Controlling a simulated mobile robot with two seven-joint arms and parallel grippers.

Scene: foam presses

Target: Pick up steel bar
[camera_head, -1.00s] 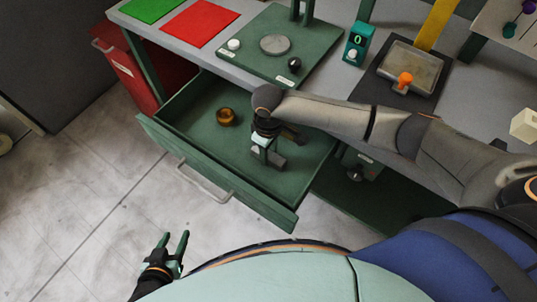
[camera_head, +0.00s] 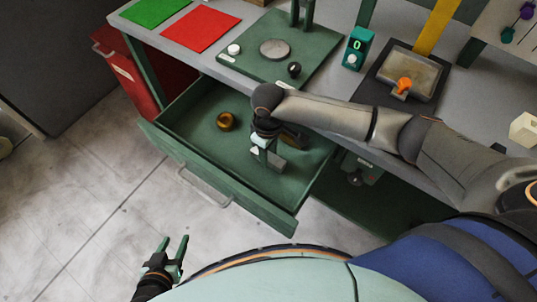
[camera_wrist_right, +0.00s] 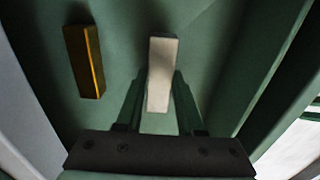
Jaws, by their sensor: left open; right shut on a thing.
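The steel bar (camera_wrist_right: 162,75) is a pale grey block in the right wrist view, lying between my right gripper's two green fingers. My right gripper (camera_head: 266,152) reaches down into the open green drawer (camera_head: 215,165) and is shut on the bar. In the head view the bar (camera_head: 277,161) is partly hidden by the gripper, and I cannot tell whether it touches the drawer floor. My left gripper (camera_head: 172,246) is open and empty, low over the floor in front of the drawer.
A brass piece (camera_head: 225,121) lies in the drawer left of my right gripper; it also shows in the right wrist view (camera_wrist_right: 85,62). The drawer walls surround the gripper. The bench above holds a green plate (camera_head: 255,57), red and green mats, and a tray (camera_head: 413,73).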

